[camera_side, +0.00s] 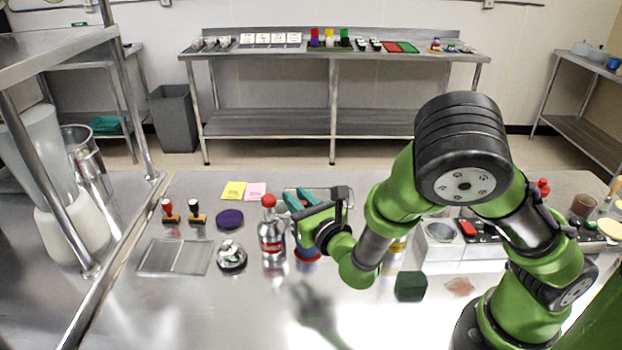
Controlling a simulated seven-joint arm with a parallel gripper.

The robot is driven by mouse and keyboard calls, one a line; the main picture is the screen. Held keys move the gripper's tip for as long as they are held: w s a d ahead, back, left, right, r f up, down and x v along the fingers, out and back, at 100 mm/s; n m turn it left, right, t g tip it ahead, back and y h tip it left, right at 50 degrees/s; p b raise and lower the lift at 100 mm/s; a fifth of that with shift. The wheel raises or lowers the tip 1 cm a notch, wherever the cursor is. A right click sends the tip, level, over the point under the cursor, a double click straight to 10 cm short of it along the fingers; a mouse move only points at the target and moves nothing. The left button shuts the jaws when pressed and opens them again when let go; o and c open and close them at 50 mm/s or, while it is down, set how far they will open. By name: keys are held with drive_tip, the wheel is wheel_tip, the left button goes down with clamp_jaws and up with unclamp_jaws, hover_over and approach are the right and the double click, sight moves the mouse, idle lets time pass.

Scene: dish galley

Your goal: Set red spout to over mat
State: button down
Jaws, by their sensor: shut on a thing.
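My gripper (301,198), with teal fingers, is at the middle of the steel counter, just right of a silver bottle with a red cap. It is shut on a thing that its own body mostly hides. A red and blue piece (308,257) shows low beneath the gripper; I take it for the red spout, but its shape is not clear. The mat is not certain: a flat grey rectangular piece (160,257) lies at the left, and a dark purple round pad (230,219) lies behind it.
The silver bottle (272,240) stands close left of my gripper, with a call bell (232,257) beside it. Two stamps (182,213) stand behind the grey piece. A dark green block (410,286) lies to the right. The counter's front middle is clear.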

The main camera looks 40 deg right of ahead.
drive_tip(key=shift+d, duration=0.1)
drive_tip(key=c, duration=1.1)
unclamp_jaws()
drive_tip(key=shift+o, duration=0.2)
drive_tip(key=v, duration=0.7)
drive_tip(key=shift+s, duration=0.2)
